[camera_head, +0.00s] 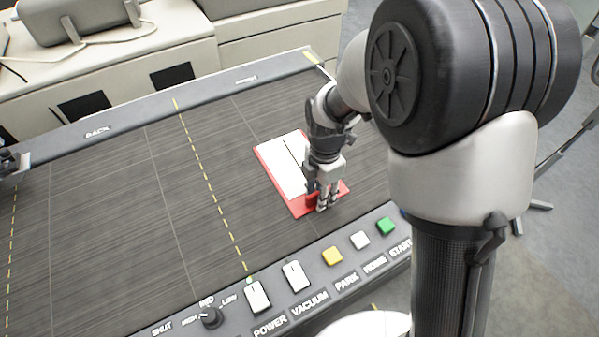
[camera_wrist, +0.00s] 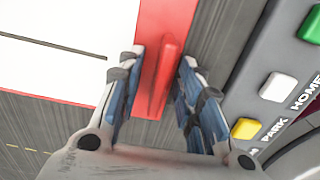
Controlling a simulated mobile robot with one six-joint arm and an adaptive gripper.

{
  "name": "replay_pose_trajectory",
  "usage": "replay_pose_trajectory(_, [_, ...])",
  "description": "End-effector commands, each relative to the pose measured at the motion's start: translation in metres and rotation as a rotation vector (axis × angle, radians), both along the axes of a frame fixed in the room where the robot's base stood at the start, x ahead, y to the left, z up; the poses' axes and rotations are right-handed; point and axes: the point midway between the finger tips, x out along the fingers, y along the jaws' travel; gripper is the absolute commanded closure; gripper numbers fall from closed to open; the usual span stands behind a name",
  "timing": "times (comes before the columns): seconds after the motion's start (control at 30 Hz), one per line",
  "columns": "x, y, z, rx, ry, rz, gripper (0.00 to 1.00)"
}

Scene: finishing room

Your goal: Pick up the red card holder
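The red card holder (camera_head: 299,210) lies on the dark table. It looks like a flat red plate with a white panel on it and a raised red ridge near its front end. In the wrist view, the ridge of the red card holder (camera_wrist: 163,75) stands between the two fingers. My gripper (camera_head: 324,205) is low over the front end of the plate, pointing down. In the wrist view, my gripper (camera_wrist: 160,68) is open, with one finger on each side of the ridge and narrow gaps visible. The head view hides part of the ridge behind the fingers.
A control panel with white switches (camera_head: 257,296), a yellow button (camera_head: 332,256), a white button (camera_head: 360,240) and a green button (camera_head: 385,226) runs along the front edge, close to the gripper. The table (camera_head: 110,230) left of the holder is clear.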

Motion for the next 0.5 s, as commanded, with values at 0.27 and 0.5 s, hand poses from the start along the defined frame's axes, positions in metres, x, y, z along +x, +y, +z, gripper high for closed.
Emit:
replay_pose_trajectory(0.27, [0.0001, 0.0000, 0.0009, 0.001, -0.001, 0.000, 0.73])
replay_pose_trajectory(0.5, [0.0001, 0.0000, 0.0009, 0.000, 0.000, 0.000, 0.89])
